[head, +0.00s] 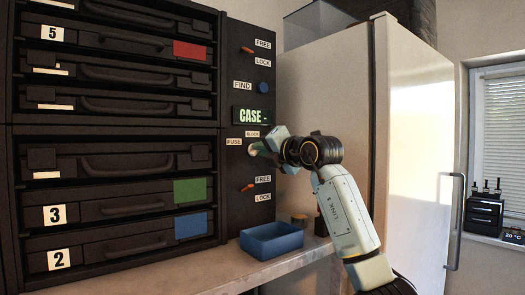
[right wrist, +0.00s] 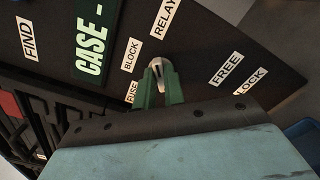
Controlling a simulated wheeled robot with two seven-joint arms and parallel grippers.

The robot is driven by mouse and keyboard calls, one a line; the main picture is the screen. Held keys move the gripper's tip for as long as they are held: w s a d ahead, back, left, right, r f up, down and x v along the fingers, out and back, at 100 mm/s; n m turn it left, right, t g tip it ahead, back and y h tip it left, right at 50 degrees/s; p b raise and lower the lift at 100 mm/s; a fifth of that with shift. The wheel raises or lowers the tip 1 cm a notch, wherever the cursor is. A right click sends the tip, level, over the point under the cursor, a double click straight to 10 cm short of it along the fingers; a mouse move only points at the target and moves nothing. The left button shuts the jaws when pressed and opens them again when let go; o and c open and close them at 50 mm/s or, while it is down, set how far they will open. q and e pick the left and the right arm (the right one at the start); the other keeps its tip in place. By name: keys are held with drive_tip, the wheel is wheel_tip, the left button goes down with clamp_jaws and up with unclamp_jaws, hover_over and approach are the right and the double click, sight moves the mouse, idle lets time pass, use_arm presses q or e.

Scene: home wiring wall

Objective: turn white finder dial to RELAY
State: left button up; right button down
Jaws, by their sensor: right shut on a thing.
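The white finder dial (right wrist: 157,63) sits on the dark panel (right wrist: 205,50), between the green fingertips of my right gripper (right wrist: 158,84). The fingers are shut on the dial. In the head view my right gripper (head: 259,148) reaches the panel from the right and mostly covers the dial. Around the dial are the labels FUSE (right wrist: 132,93), BLOCK (right wrist: 131,54) and RELAY (right wrist: 165,17). I cannot tell for certain which label the dial points at. In the head view RELAY is hidden behind the gripper. My left gripper is not in view.
Two orange levers, upper (head: 247,50) and lower (head: 248,187), have FREE and LOCK labels. A blue button (head: 263,88) and a CASE display (head: 252,115) lie above the dial. Black case racks (head: 130,125) stand left. A blue tray (head: 272,240) is on the shelf below.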

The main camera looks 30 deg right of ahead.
drive_tip(key=shift+m, duration=0.3)
drive_tip(key=c, duration=1.5)
unclamp_jaws()
drive_tip(key=s+b, duration=0.1)
drive_tip(key=s, duration=0.3)
drive_tip(key=s+b, duration=0.1)
drive_tip(key=s, duration=0.4)
drive_tip(key=s+d+b, duration=0.1)
drive_tip(key=s, duration=0.3)
drive_tip(key=shift+s, duration=0.2)
drive_tip(key=shift+f, duration=0.1)
